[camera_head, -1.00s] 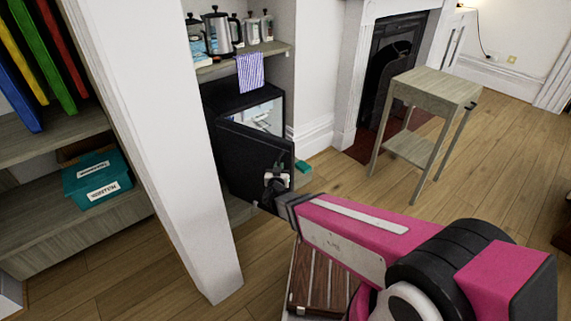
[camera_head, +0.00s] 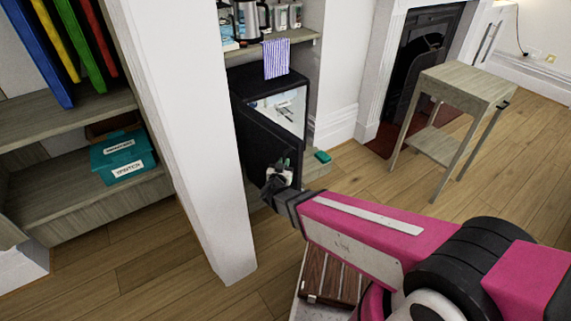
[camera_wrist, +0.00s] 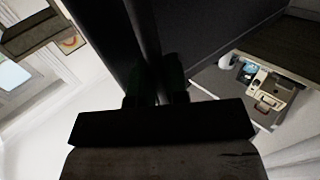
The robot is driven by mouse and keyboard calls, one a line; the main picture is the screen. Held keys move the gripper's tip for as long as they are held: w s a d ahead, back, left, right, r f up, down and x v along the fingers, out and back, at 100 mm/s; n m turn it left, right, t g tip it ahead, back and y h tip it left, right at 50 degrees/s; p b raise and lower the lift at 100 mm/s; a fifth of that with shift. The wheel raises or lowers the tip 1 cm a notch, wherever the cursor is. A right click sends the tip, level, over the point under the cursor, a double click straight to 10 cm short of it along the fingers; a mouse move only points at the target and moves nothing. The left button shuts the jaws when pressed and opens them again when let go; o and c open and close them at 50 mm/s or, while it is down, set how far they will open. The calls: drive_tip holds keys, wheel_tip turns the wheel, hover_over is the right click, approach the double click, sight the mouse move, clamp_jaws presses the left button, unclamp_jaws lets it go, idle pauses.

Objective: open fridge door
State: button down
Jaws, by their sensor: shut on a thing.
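The small black fridge (camera_head: 272,83) stands in the lower part of the alcove, in the head view. Its door (camera_head: 262,142) is swung part way open toward me, and the pale interior (camera_head: 291,108) shows behind it. My gripper (camera_head: 279,174) is at the outer face of the door, near its free edge. In the wrist view my gripper (camera_wrist: 158,88) is shut around a dark upright bar, the door handle (camera_wrist: 148,40). The fingertips are dark and partly hidden there.
A white pillar (camera_head: 185,130) stands close left of the fridge. A small wooden table (camera_head: 468,83) stands to the right. A green box (camera_head: 322,157) lies beside the fridge. A slatted brown wooden piece (camera_head: 336,278) is below my arm. Open wooden floor lies between.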

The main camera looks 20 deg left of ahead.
drive_tip(key=shift+w+a, duration=0.1)
drive_tip(key=shift+a, duration=0.05)
drive_tip(key=c, duration=1.1)
unclamp_jaws()
drive_tip(key=shift+c, duration=0.2)
drive_tip(key=s, duration=1.1)
